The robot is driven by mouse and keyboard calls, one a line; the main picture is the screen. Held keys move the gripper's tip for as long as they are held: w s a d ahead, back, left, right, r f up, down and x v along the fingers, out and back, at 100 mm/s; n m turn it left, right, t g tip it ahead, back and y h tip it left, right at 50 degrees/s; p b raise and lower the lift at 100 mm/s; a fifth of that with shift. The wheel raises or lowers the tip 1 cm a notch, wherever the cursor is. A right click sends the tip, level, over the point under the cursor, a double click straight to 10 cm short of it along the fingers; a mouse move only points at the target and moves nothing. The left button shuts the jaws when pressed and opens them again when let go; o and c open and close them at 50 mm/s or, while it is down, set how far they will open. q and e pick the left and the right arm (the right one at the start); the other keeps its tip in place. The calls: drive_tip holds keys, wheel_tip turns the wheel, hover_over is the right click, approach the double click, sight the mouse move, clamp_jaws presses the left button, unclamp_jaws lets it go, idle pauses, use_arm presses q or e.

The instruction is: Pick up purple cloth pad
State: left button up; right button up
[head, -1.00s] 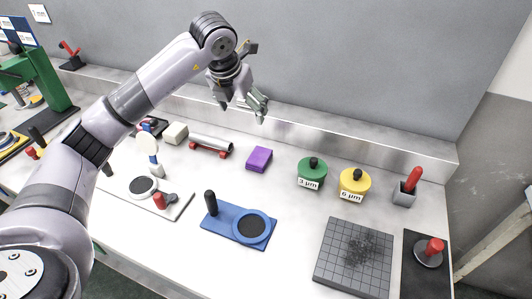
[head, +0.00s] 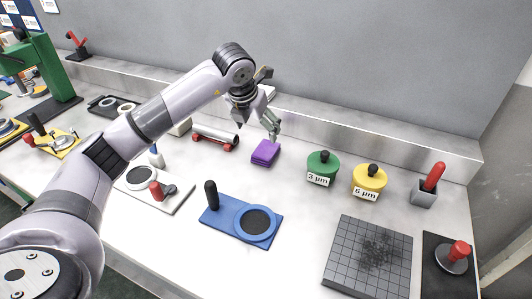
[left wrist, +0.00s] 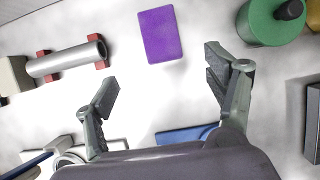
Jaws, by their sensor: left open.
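The purple cloth pad (head: 265,153) lies flat on the white bench, between a metal cylinder and a green pot. In the left wrist view the pad (left wrist: 160,35) is ahead of and between the open fingertips, apart from both. My left gripper (head: 257,122) is above the bench just behind and over the pad in the head view. In the left wrist view the left gripper (left wrist: 162,92) has its two fingers spread wide with nothing between them. My right gripper is not in view.
The metal cylinder on red supports (head: 216,138) lies left of the pad. The green pot (head: 322,167) and yellow pot (head: 369,179) stand to the right. A blue plate with a ring (head: 241,221) lies in front. The back ledge (head: 370,138) runs behind.

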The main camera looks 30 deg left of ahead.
use_arm(q)
hover_over(265, 150)
drive_tip(key=s, duration=0.2)
wheel_tip(265, 150, down, 7)
drive_tip(key=shift+s+f+p, duration=0.15)
drive_tip(key=shift+p, duration=0.15)
drive_tip(key=x, duration=0.2)
drive_tip(key=p+x, duration=0.1)
drive_tip(key=x, duration=0.2)
drive_tip(key=shift+w, duration=0.3)
drive_tip(key=shift+f+b, duration=0.2)
drive_tip(key=shift+b, duration=0.1)
drive_tip(key=shift+c, duration=0.4)
drive_tip(key=shift+s, duration=0.1)
drive_tip(key=c, duration=1.1)
